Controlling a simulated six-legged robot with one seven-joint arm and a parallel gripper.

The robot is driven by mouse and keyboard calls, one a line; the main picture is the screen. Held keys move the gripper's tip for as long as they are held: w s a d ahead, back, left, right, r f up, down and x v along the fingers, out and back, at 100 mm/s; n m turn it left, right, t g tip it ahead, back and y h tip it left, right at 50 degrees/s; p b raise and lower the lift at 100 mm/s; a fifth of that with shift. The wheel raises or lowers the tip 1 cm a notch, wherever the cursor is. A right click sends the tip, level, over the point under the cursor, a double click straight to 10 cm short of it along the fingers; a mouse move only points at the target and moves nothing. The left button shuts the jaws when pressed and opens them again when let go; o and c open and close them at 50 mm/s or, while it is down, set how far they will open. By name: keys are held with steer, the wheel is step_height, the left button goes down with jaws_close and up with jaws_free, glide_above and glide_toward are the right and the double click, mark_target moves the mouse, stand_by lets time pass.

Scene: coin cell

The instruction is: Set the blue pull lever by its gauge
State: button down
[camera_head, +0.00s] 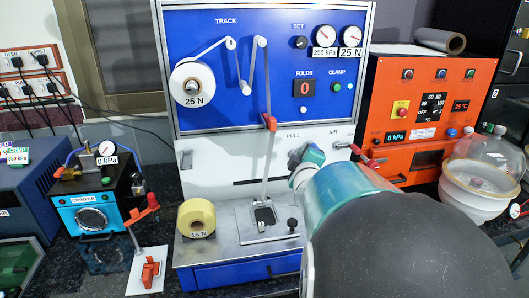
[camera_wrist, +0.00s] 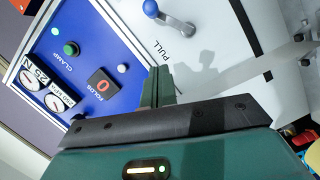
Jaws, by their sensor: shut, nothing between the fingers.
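The gauges tagged 25 N (camera_head: 351,38) and 250 kPa (camera_head: 324,37) sit at the top right of the blue panel; both also show in the wrist view, 25 N (camera_wrist: 34,80) and 250 kPa (camera_wrist: 58,104). My gripper (camera_head: 303,158) is shut and empty in front of the white panel. In the wrist view its fingers (camera_wrist: 156,82) appear apart from the lever.
A red-handled AIR lever (camera_head: 366,157) is right of my gripper. A red clip (camera_head: 270,122) is on the web path. A yellow roll (camera_head: 196,217) and a metal plate (camera_head: 262,220) lie below. An orange machine (camera_head: 425,105) and glass dome (camera_head: 484,165) stand at right.

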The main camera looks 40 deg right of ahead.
steer(key=w+d+f, duration=0.2)
steer(key=w+d, duration=0.1)
steer(key=d, duration=0.4)
steer(key=shift+d+f, duration=0.25)
steer(key=shift+d, duration=0.15)
steer(key=shift+s+d+f, duration=0.3)
steer(key=shift+d+f, duration=0.05)
steer(key=shift+d, duration=0.1)
steer(key=shift+w, duration=0.1)
